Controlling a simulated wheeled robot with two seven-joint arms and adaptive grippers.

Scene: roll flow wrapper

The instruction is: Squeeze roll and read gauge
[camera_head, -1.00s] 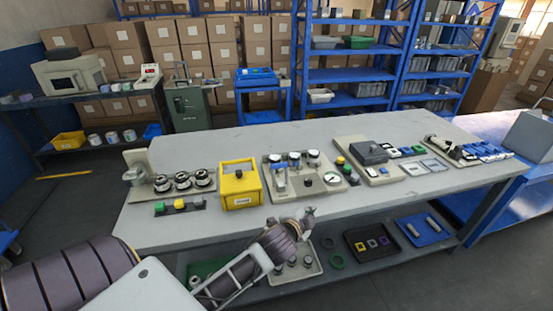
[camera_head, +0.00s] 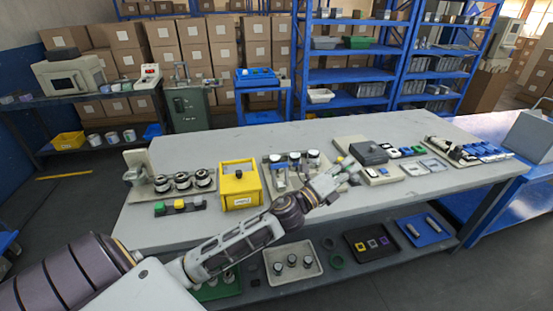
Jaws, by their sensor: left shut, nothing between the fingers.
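My left gripper (camera_head: 346,169) reaches in from the left over the grey workbench (camera_head: 235,225). The gripper and wrist cover the right and lower part of this panel, including the round dial seen there earlier. Left of the panel is a yellow box frame (camera_head: 240,184). Farther left, a beige base carries three round dark-and-white parts (camera_head: 182,181). I cannot tell which part is the roll. No gauge reading is legible. My right gripper is not in view.
A button strip with yellow and green caps (camera_head: 180,206) lies at the bench's front left. A dark grey box (camera_head: 369,153) stands close to the right of my gripper. Trays, including a blue one (camera_head: 425,229), sit on the lower shelf. The front right bench top is clear.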

